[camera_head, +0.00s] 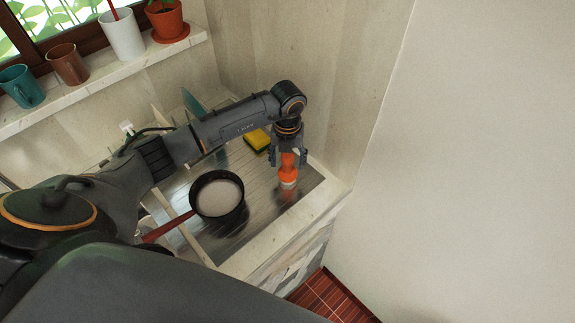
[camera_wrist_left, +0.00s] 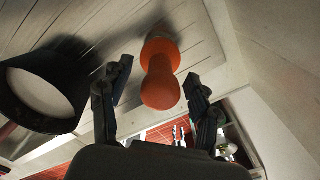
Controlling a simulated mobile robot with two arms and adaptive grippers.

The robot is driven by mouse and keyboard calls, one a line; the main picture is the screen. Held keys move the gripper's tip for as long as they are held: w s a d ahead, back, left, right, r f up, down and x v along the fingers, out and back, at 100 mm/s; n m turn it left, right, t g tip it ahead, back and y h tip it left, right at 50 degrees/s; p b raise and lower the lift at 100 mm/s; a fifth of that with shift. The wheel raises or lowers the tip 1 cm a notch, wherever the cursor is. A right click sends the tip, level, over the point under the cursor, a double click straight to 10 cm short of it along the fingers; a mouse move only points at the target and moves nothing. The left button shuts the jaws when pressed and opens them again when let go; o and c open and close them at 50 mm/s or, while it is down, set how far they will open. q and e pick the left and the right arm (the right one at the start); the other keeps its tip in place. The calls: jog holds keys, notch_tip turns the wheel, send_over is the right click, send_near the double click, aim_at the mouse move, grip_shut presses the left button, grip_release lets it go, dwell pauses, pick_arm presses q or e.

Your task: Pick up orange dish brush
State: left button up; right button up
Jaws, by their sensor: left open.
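The orange dish brush (camera_head: 288,172) stands upright on the metal draining surface near the counter's right end. Its handle points up toward my left gripper. My left gripper (camera_head: 288,160) is right above it, pointing down, with its fingers on either side of the brush's upper part. In the left wrist view the orange brush (camera_wrist_left: 160,75) lies between the two open fingers of my left gripper (camera_wrist_left: 158,88), with gaps on both sides. The brush's lower end is partly hidden by its own body there. My right gripper is not in view.
A dark pot (camera_head: 217,197) with pale contents and a red handle stands left of the brush; it also shows in the wrist view (camera_wrist_left: 42,88). A yellow sponge (camera_head: 257,140) lies behind. The wall (camera_head: 470,150) is close on the right. Cups (camera_head: 68,64) stand on the sill.

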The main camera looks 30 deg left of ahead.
pick_arm(q)
jog(key=shift+f, duration=0.25)
grip_shut()
dwell(0.3)
jog(key=shift+w+r+b, duration=0.1)
jog(key=shift+r+b, duration=0.35)
jog(key=shift+b, duration=0.15)
notch_tip(320, 180, up, 2)
jog(key=shift+r+b, duration=0.15)
jog(key=shift+b, duration=0.65)
jog(key=s+d+r+b, duration=0.4)
jog(key=s+d+r, duration=0.2)
jog(key=s+r, duration=0.4)
jog(key=s, duration=0.2)
jog(key=shift+s+d, duration=0.2)
jog(key=shift+s, duration=0.15)
